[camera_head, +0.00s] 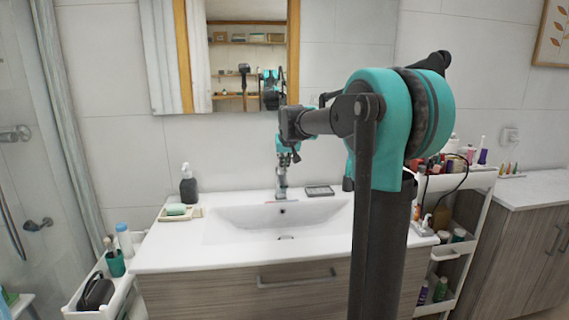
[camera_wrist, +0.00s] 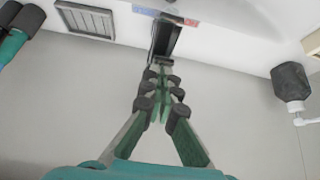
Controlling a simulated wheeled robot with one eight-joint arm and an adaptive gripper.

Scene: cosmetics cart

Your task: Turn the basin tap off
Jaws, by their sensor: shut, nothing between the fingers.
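The basin tap (camera_head: 281,185) is a slim grey metal fitting at the back middle of the white basin (camera_head: 235,222). My gripper (camera_head: 285,160) is shut and empty, pointing down right over the tap's top. In the wrist view my gripper's (camera_wrist: 163,80) dark fingertips are together, close to the tap (camera_wrist: 166,40). I cannot tell whether they touch it. A blue and red marking (camera_wrist: 166,15) shows beside the tap. The lever's position is unclear, and I cannot make out any water stream.
A dark soap dispenser (camera_head: 188,185) and a soap dish (camera_head: 178,211) stand left of the basin. A ribbed tray (camera_head: 319,191) lies right of the tap. A mirror (camera_head: 240,55) hangs behind. A loaded cart (camera_head: 462,180) stands at the right.

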